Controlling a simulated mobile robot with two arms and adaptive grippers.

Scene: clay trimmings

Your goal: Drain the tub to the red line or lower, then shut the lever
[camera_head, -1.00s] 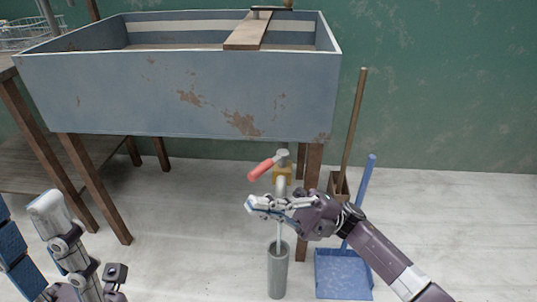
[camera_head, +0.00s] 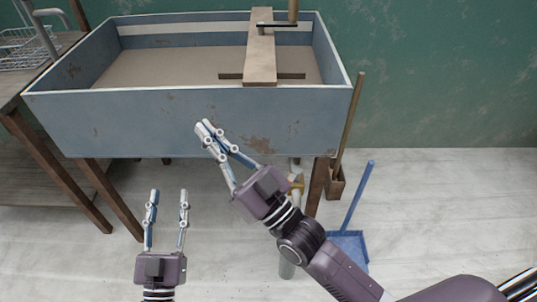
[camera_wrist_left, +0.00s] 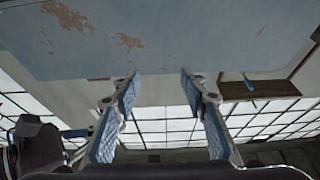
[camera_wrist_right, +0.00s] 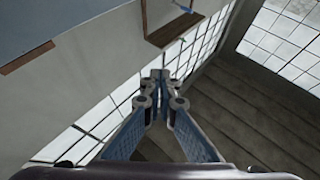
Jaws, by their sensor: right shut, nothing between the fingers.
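The blue-grey tub (camera_head: 130,125) stands on wooden legs, its front wall chipped with rust-brown patches. A brown-grey surface (camera_head: 175,68) fills its inside below a pale band on the back wall. I cannot make out a red line. Under the tub, the brass valve (camera_head: 297,184) and pale spout show partly behind my right arm; the red lever handle is hidden. My right gripper (camera_head: 205,125) is shut and empty in front of the tub's front wall. My left gripper (camera_head: 169,194) is open and empty, low at the left, below the tub.
A wooden board (camera_head: 260,60) lies across the tub with a dark metal fitting on top. A blue dustpan (camera_head: 350,247) and a wooden-handled tool (camera_head: 348,125) stand at right. A side table with a wire basket is at left.

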